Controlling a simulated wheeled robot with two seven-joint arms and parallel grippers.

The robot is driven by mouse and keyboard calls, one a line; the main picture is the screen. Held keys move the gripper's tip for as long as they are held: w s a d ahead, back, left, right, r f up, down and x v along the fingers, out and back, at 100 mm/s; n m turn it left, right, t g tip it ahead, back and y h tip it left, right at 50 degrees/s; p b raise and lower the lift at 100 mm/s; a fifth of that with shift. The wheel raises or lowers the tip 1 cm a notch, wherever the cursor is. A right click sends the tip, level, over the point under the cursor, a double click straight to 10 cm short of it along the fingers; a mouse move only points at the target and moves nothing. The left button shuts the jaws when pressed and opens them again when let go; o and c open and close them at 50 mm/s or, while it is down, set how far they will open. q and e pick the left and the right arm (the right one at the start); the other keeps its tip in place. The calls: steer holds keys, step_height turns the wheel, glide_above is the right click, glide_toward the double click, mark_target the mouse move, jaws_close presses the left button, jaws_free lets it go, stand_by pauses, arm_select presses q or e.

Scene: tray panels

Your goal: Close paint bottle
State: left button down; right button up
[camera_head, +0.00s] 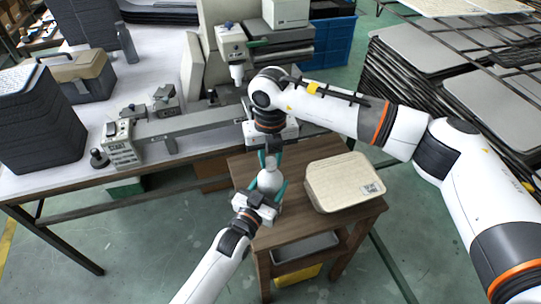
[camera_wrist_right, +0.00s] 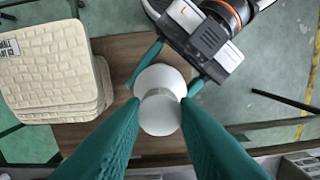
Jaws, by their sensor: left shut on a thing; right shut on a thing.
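A white paint bottle (camera_head: 270,182) stands over the small brown table, between the fingers of my left gripper (camera_head: 267,187), which is shut on its body. My right gripper (camera_head: 270,158) comes down from above and is shut on the bottle's white cap (camera_head: 271,164). In the right wrist view, the cap (camera_wrist_right: 160,117) is between the green fingertips of my right gripper (camera_wrist_right: 160,103). The bottle body (camera_wrist_right: 158,75) shows just beyond it, with the left gripper's fingertips (camera_wrist_right: 172,70) at its sides. Whether the cap sits fully on the neck cannot be told.
A cream woven box stack (camera_head: 345,182) sits on the brown table (camera_head: 290,235), right of the bottle. A long workbench (camera_head: 60,185) with machines stands at the left and back. Stacks of grey panels (camera_head: 430,60) stand at the right.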

steer(key=m, duration=1.3)
steer(key=shift+m, duration=0.3)
steer(key=m, duration=0.6)
steer(key=shift+m, duration=1)
steer(key=shift+a+m, duration=0.35)
steer(key=shift+m, duration=0.95)
steer(key=shift+d+m, duration=0.15)
steer(key=shift+m, duration=0.45)
steer(key=shift+d, duration=0.15)
steer(key=shift+w, duration=0.1)
